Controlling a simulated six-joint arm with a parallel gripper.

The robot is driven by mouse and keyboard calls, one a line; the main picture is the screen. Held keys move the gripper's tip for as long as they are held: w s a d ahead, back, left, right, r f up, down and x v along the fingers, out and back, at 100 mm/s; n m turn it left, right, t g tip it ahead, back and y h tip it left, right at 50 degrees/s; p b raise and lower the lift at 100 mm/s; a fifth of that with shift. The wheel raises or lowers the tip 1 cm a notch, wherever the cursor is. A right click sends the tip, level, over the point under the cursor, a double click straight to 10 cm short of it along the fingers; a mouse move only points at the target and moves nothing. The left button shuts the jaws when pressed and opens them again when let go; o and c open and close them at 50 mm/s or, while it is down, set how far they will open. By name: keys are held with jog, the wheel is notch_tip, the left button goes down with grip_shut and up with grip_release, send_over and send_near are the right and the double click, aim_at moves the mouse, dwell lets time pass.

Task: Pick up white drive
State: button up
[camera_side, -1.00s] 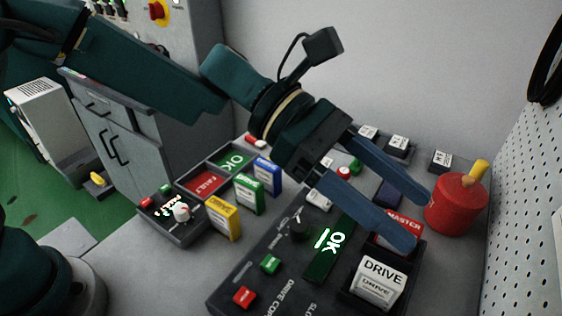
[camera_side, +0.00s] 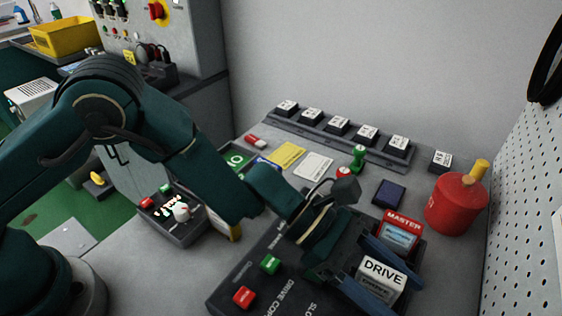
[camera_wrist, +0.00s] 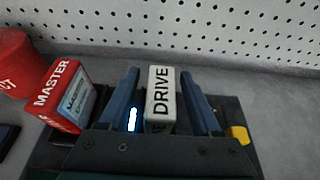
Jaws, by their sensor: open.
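The white drive (camera_side: 382,275), labelled DRIVE, stands upright in a slot of the dark drive copier (camera_side: 228,292) at the lower right of the side view. My gripper (camera_side: 372,273) is low at the copier, with blue fingers open on either side of the drive. In the wrist view, the white drive (camera_wrist: 161,95) stands between the two open fingers (camera_wrist: 162,98), with a visible gap to the right finger. The drive's lower part is hidden by my gripper body.
A red MASTER drive (camera_side: 401,234) stands in the copier beside the white drive, close to one finger. A red canister (camera_side: 457,203) with a yellow top is behind it. Several black-and-white units line the rack (camera_side: 340,138) at the back. A pegboard wall (camera_side: 530,200) bounds the right.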

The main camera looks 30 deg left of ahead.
jog(key=shift+d, duration=0.15)
grip_shut()
